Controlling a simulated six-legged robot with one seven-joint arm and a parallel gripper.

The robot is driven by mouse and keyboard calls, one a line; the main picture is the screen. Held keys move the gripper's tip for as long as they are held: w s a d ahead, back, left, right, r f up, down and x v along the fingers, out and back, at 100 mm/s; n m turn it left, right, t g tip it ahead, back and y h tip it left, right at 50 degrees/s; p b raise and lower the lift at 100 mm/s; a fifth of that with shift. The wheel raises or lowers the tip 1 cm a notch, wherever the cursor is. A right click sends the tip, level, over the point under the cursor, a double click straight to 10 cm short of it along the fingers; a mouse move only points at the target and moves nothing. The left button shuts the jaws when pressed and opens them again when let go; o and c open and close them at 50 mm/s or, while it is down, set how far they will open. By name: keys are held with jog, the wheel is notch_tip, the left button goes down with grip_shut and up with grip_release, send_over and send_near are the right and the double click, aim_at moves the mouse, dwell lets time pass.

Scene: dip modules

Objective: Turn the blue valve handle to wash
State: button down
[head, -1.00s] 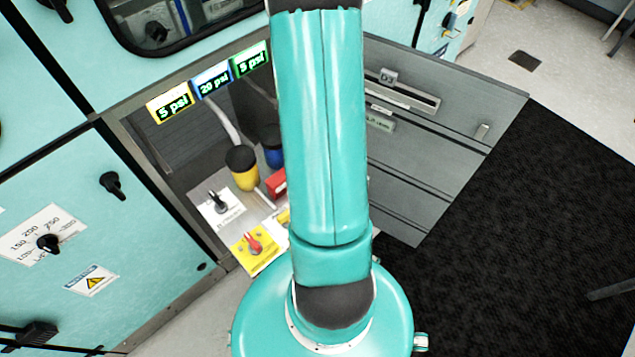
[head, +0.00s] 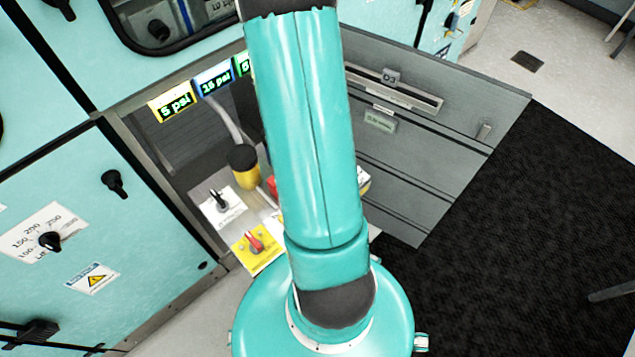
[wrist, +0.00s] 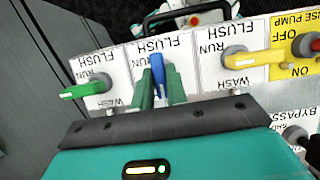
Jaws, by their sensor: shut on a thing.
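The blue valve handle (wrist: 158,76) shows in the wrist view, on a white panel with upside-down FLUSH and RUN labels. My gripper (wrist: 161,88) is shut on it, with one dark green finger on each side. The handle lies roughly upright in that picture, its blue end at the top between the fingers. In the head view my arm hides the gripper and the handle. The blue-framed display (head: 215,81) reads 15 psi.
In the wrist view a green valve handle (wrist: 84,89) stands left of the blue one, and a yellow handle (wrist: 252,60) and red knob (wrist: 307,45) stand right.

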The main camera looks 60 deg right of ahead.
jog(key=c, duration=1.4)
grip_release()
jog(key=shift+w+r, duration=0.1)
jog(key=v, duration=1.3)
jog(key=shift+r, duration=0.3)
